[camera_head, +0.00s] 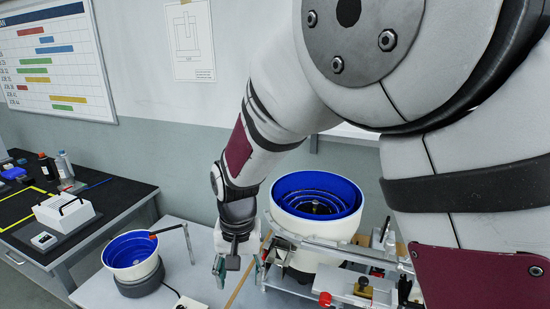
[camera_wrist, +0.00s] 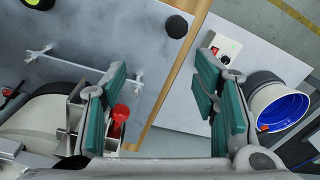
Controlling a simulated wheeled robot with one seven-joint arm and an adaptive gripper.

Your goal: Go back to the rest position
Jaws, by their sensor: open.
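My gripper (camera_head: 238,272) hangs at the end of my arm above the grey work tables, in the lower middle of the head view. In the wrist view my gripper (camera_wrist: 168,108) has its two green-padded fingers wide apart. Nothing is between them. Below the gap lie the table surfaces and a wooden strip (camera_wrist: 175,70). In the head view my gripper is between a small blue-lined bowl feeder (camera_head: 131,251) on the left and a large blue-lined bowl feeder (camera_head: 318,196) on the right.
A metal rail mechanism (camera_head: 345,255) with a red knob (camera_head: 325,299) stands by the large feeder. A control box with a red button (camera_wrist: 220,48) lies near the small feeder (camera_wrist: 281,105). A black-topped bench (camera_head: 110,190) with a white box (camera_head: 64,211) is at the left.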

